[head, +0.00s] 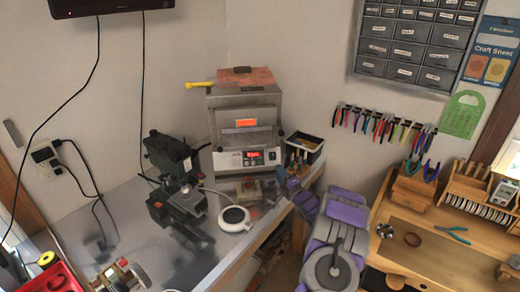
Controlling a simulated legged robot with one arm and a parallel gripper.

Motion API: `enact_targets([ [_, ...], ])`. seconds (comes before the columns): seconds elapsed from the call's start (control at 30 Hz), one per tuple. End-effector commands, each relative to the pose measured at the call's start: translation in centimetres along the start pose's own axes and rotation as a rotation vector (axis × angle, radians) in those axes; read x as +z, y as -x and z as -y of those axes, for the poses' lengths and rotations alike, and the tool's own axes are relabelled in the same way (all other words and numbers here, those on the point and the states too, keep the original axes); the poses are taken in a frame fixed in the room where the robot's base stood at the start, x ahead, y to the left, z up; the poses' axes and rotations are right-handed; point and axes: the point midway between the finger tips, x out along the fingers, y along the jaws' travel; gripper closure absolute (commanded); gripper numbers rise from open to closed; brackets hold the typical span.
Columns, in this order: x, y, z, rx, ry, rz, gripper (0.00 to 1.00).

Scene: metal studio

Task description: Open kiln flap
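The kiln (232,158) is a grey metal box on the back of the grey bench, with a red lit display on its lower front panel. Its front flap (262,138), with an orange label, appears closed. A reddish brick-like slab lies on the kiln's top, and a yellow handle (202,85) sticks out at its upper left. My gripper (281,175) is at the end of my purple and grey arm, to the right of and below the kiln front, apart from the flap. Its fingers are too small and dark to tell whether they are open.
A black bin of tools (303,150) stands right of the kiln. A dark machine (172,155) stands left, and a white round device (234,219) sits in front. A wooden workbench (430,250) is at right, below hanging pliers (385,125).

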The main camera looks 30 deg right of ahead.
Motion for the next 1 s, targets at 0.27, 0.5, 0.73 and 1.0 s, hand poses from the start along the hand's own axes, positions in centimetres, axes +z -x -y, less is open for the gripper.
enact_targets([
  [0.27,0.2,-0.5,0.3,0.03,0.029,-0.013,0.65],
  [0.5,0.2,-4.2,0.2,0.032,0.031,-0.013,0.65],
  [0.73,0.2,-7.6,0.1,0.031,0.028,-0.012,0.65],
  [1.0,0.1,-10.9,0.1,0.03,0.025,-0.012,0.65],
])
